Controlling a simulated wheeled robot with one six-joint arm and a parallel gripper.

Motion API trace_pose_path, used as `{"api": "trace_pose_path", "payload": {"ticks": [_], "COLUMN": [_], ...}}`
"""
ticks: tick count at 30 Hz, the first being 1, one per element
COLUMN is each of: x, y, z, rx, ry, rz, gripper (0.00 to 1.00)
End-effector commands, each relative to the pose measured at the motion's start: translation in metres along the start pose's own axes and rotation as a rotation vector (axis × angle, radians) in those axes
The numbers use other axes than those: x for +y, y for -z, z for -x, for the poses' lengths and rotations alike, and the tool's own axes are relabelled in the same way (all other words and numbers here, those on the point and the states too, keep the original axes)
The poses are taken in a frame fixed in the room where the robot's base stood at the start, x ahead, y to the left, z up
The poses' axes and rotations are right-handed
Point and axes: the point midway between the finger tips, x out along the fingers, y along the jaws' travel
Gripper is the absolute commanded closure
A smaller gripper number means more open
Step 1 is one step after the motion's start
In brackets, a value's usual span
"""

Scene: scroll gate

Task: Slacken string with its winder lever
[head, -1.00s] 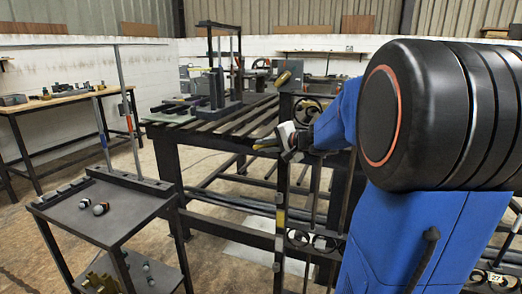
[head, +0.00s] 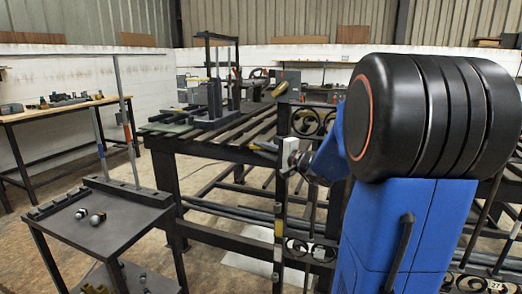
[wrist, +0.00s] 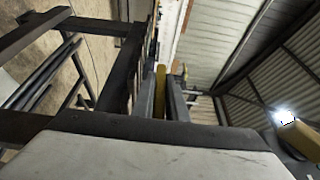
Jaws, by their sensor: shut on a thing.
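My gripper (head: 284,158) is beside a dark upright post with scrollwork, at the near edge of the slatted bench. In the wrist view its two grey fingers close on either side of a narrow yellow bar (wrist: 160,82), which I take to be the winder lever. A short yellow piece (head: 265,146) shows at the fingertips in the head view. The lever's pivot is hidden behind the gripper and post. I cannot make out the string in any view.
The slatted metal bench (head: 220,133) stands behind the gripper, with a dark frame (head: 212,85) on it. A grey trolley (head: 120,211) carrying two small round pieces is at lower left. A wooden workbench (head: 62,110) is at far left, with open floor between.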

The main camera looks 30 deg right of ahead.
Motion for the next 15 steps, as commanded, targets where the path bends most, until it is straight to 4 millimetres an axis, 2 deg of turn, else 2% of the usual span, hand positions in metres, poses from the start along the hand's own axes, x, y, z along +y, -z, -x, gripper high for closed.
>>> {"api": "trace_pose_path", "payload": {"ticks": [7, 8, 9, 15], "x": [0.0019, 0.0020, 0.0018, 0.0010], "y": [-0.0019, -0.0018, -0.0017, -0.0011], "z": [0.0002, 0.0002, 0.0002, 0.0001], "rx": [-0.004, -0.003, -0.003, -0.002], "ry": [-0.002, -0.002, -0.002, -0.001], "rz": [-0.004, -0.004, -0.003, -0.002], "gripper": [1.00, 0.80, 0.71, 0.69]}}
